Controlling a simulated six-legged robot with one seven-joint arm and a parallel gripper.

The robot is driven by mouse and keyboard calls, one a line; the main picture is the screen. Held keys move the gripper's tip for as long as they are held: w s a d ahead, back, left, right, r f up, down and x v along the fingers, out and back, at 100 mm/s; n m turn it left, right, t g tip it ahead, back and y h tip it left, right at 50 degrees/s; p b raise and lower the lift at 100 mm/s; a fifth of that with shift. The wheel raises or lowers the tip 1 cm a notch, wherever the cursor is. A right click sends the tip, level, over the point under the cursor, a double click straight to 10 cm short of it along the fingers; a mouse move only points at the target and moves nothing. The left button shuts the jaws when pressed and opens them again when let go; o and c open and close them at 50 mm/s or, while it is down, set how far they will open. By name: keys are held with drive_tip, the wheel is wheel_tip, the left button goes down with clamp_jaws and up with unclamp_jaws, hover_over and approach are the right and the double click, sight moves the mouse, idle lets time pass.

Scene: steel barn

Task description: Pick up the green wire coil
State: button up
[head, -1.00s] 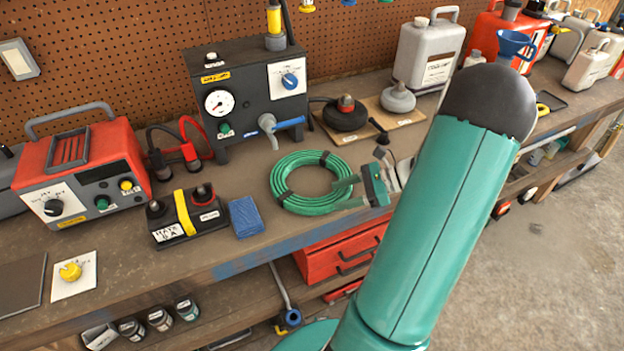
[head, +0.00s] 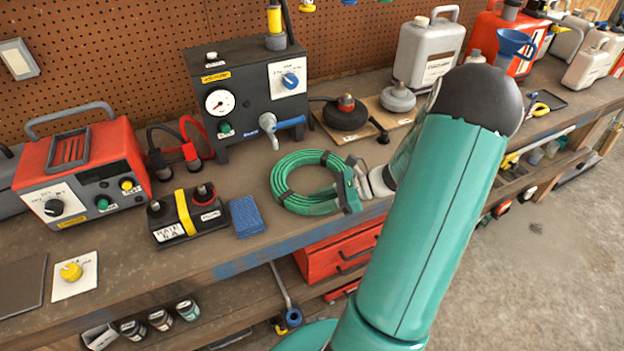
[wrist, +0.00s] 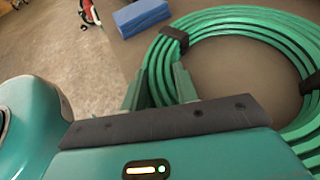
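The green wire coil (head: 291,164) lies flat on the workbench, bound with dark bands. In the head view my gripper (head: 340,190) is low at the coil's near right side, its fingers hard to tell from the green wire. In the wrist view my gripper (wrist: 159,84) has its two fingers apart, one on each side of the coil's wire bundle (wrist: 158,62). I cannot tell whether they press on the wire. The fingertips are partly hidden against the coil.
A blue sponge (head: 246,216) and a black battery-like block (head: 187,215) lie left of the coil. A black gauge box (head: 245,100) stands behind it. A dark round weight (head: 346,116) is behind right. The bench's front edge is close to the coil.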

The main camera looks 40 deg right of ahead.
clamp_jaws()
drive_tip(key=shift+r, duration=0.1)
drive_tip(key=shift+r, duration=0.55)
drive_tip(key=s+a+r, duration=0.8)
drive_tip(key=a+r, duration=0.3)
drive_tip(key=shift+a+r, duration=0.3)
drive_tip(key=shift+r, duration=0.05)
